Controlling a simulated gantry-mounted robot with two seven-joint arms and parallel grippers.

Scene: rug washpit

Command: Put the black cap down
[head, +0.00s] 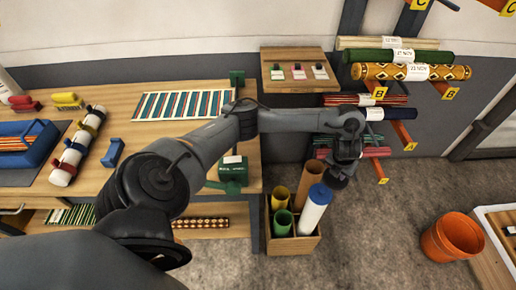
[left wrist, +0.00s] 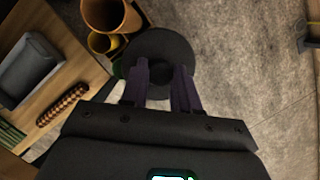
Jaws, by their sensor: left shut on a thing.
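The black cap (left wrist: 160,45) is a dark round disc between the two fingertips of my left gripper (left wrist: 162,72) in the left wrist view. My left gripper (head: 343,163) is shut on it. In the head view the cap (head: 337,181) shows as a dark shape under the gripper, held in the air just right of and above the tubes in the wooden bin. My right gripper is in neither view.
The wooden bin (head: 293,246) on the floor holds brown and green tubes and a white tube with a blue cap (head: 318,194). Rolled rugs (head: 411,72) lie on wall brackets above. An orange bucket (head: 452,237) stands right. The floor between is clear.

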